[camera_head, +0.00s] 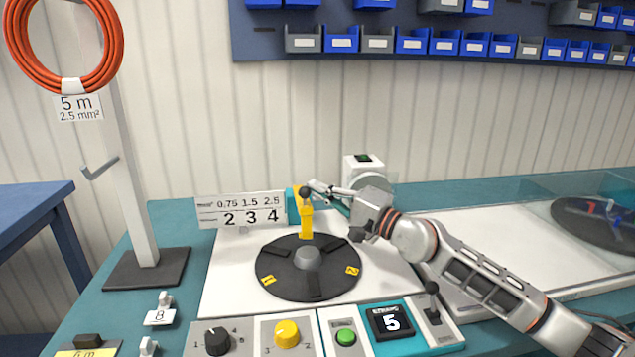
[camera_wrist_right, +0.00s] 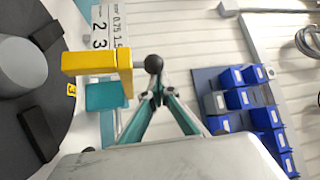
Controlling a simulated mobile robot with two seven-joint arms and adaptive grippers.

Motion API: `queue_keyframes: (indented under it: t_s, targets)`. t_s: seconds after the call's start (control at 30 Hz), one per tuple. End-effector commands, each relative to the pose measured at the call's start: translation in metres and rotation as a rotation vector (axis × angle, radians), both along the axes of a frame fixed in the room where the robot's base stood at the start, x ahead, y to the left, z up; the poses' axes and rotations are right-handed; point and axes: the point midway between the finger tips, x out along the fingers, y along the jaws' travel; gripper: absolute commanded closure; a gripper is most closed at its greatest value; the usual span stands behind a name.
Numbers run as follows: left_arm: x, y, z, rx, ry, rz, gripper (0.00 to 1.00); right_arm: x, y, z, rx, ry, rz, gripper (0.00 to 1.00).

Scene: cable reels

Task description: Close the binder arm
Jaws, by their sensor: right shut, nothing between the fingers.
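The binder arm (camera_head: 306,222) is yellow with a black ball knob (camera_head: 304,191). It stands at the teal block (camera_head: 292,206) behind the black reel disc (camera_head: 300,283), with its lower end reaching over the disc's back edge. In the right wrist view the yellow arm (camera_wrist_right: 96,62) shows at the left, and its knob (camera_wrist_right: 154,64) is just beyond my fingertips. My right gripper (camera_head: 314,187) is shut and empty, right beside the knob; it also shows in the wrist view (camera_wrist_right: 157,94). I cannot tell whether the fingertips touch the knob. My left gripper is out of view.
A panel with a black knob (camera_head: 217,341), yellow knob (camera_head: 287,334), green button (camera_head: 346,337) and display reading 5 (camera_head: 391,321) lies in front. A scale sign (camera_head: 242,209) stands left of the binder arm. A post with an orange cable coil (camera_head: 112,40) stands left.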

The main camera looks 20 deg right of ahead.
Motion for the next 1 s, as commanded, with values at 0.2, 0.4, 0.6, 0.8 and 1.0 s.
queue_keyframes:
  t_s: [0.2,0.4,0.6,0.8,1.0]
  targets:
    - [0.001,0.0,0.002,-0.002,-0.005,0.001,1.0,-0.001,0.001,-0.006,0.0,0.001,0.001,1.0]
    - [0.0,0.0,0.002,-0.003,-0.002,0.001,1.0,-0.001,0.0,-0.006,0.0,0.001,0.001,1.0]
    - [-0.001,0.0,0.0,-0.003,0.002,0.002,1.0,-0.001,0.0,-0.006,0.0,0.0,0.001,1.0]
    - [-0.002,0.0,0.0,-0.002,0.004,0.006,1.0,-0.001,-0.003,0.001,-0.001,-0.002,-0.001,1.0]
    - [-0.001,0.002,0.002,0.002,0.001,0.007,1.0,-0.002,-0.018,0.03,-0.003,-0.006,-0.007,1.0]
